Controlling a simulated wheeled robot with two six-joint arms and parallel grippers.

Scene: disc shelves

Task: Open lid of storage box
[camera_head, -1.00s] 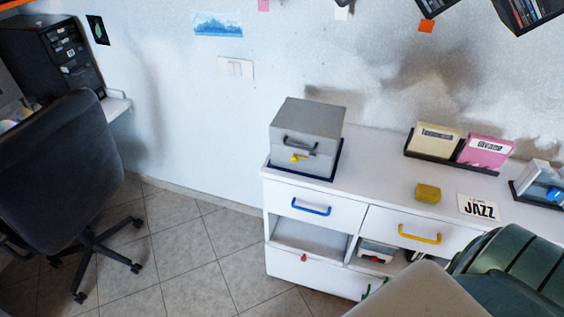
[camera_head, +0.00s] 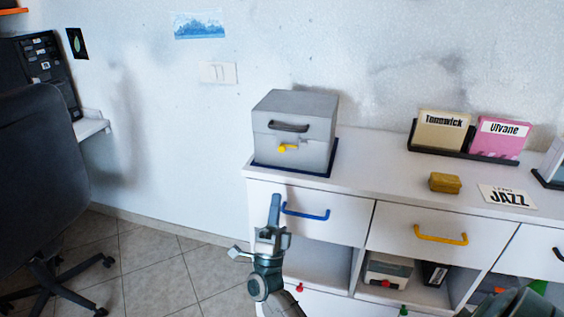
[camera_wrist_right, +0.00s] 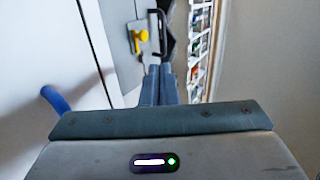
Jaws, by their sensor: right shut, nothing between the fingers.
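The grey storage box (camera_head: 292,132) stands on a dark blue mat on the left end of the white cabinet. Its lid is closed, with a dark handle (camera_head: 288,126) on the front and a yellow latch (camera_head: 287,148) below it. My right gripper (camera_head: 275,200) is shut and empty, pointing up in front of the cabinet, below the box and left of the blue drawer handle. In the right wrist view the shut fingers (camera_wrist_right: 160,85) point toward the yellow latch (camera_wrist_right: 140,38) and the dark handle (camera_wrist_right: 155,30). My left gripper is not in view.
The white cabinet (camera_head: 345,175) has drawers with a blue handle (camera_head: 306,212) and a yellow handle (camera_head: 440,236). A yellow block (camera_head: 445,182), a JAZZ card (camera_head: 507,197) and a rack of discs stand to the right. A dark chair (camera_head: 35,190) is at the left.

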